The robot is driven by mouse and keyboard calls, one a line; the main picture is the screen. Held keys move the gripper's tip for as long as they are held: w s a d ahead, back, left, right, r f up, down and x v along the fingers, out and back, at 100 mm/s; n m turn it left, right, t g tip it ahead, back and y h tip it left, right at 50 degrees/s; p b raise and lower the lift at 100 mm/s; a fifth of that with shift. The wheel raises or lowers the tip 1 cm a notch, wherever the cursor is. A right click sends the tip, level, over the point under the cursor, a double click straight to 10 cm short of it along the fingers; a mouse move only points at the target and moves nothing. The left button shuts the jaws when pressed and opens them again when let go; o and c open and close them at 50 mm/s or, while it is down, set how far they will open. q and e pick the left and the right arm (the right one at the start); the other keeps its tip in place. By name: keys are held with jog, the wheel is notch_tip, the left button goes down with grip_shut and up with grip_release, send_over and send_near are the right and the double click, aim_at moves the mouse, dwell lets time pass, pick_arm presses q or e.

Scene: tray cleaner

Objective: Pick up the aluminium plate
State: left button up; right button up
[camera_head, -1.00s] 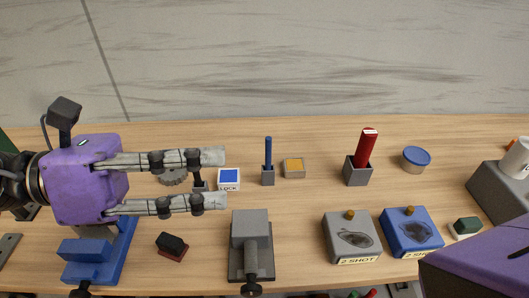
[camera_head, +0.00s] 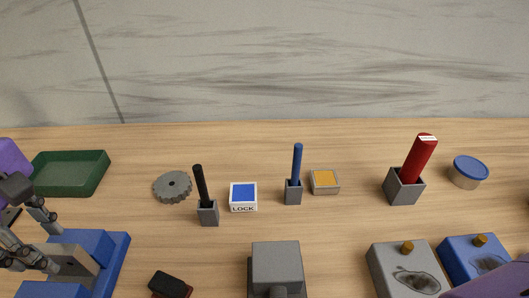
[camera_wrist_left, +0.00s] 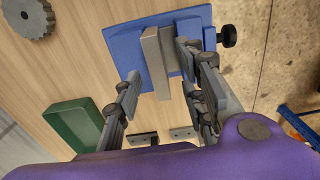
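A grey plate (camera_head: 75,262), which looks like the aluminium plate, stands in a blue vise (camera_head: 118,262) at the lower left in the head view. The left wrist view shows the plate (camera_wrist_left: 155,62) standing on edge in the blue vise (camera_wrist_left: 118,38). My left gripper (camera_head: 52,243) is open, with its fingers beside the vise. In the left wrist view the fingers of my left gripper (camera_wrist_left: 159,62) are spread on either side of the plate, with no clear grip on it. My right gripper is not in view; only part of my purple right arm shows.
A green tray (camera_head: 70,175) lies behind the vise. In the left wrist view, small grey plates (camera_wrist_left: 141,138) lie near the tray.

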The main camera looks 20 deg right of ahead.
aim_at(49, 248)
pick_arm(q)
jog(key=f, duration=0.2)
jog(key=shift+w+f, duration=0.25)
jog(key=shift+f, duration=0.1)
jog(key=shift+s+f, duration=0.1)
jog(key=shift+f, duration=0.25)
jog(key=shift+c, duration=0.3)
grip_shut()
